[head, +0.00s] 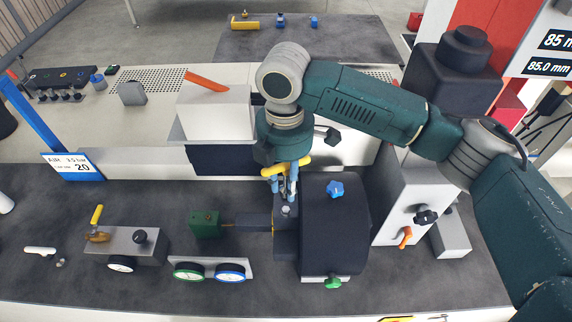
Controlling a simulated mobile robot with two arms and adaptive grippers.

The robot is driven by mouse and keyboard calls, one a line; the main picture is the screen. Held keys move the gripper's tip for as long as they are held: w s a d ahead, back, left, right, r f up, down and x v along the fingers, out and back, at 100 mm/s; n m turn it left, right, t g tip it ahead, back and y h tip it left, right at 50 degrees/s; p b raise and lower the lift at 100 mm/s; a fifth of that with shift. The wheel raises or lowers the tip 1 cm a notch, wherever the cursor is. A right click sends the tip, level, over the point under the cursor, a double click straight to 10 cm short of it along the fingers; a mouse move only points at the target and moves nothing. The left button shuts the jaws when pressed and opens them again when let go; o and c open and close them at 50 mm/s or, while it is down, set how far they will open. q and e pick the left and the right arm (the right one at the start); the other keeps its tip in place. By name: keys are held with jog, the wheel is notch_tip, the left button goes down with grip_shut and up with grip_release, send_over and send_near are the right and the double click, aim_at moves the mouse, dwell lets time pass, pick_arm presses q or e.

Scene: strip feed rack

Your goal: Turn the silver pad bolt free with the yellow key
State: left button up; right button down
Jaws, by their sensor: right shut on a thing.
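My right gripper (287,188), with blue fingers, points down just left of the big dark rounded block (335,232). It is shut on the yellow key, whose yellow bar (273,171) sticks out on both sides of the fingers. Below the fingertips is a small dark block with a silver bolt head (286,211) on top. The key's lower end is hidden by the fingers, so I cannot tell whether it sits in the bolt. My left gripper is not in view.
A green block (204,224) with a rod stands left of the dark block. Two round gauges (230,272) lie in front. A blue star knob (335,189) and a green knob (332,283) are on the rounded block.

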jog(key=shift+s+r, duration=0.4)
jog(key=shift+s, duration=0.45)
jog(key=shift+w+f, duration=0.3)
jog(key=shift+f+b, duration=0.3)
jog(key=shift+f, duration=0.95)
jog(key=shift+f+b, duration=0.3)
jog(key=shift+f, duration=0.6)
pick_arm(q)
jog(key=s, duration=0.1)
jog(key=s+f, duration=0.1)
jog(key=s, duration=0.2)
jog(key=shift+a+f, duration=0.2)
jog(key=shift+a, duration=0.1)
pick_arm(e)
jog(key=shift+f, duration=0.1)
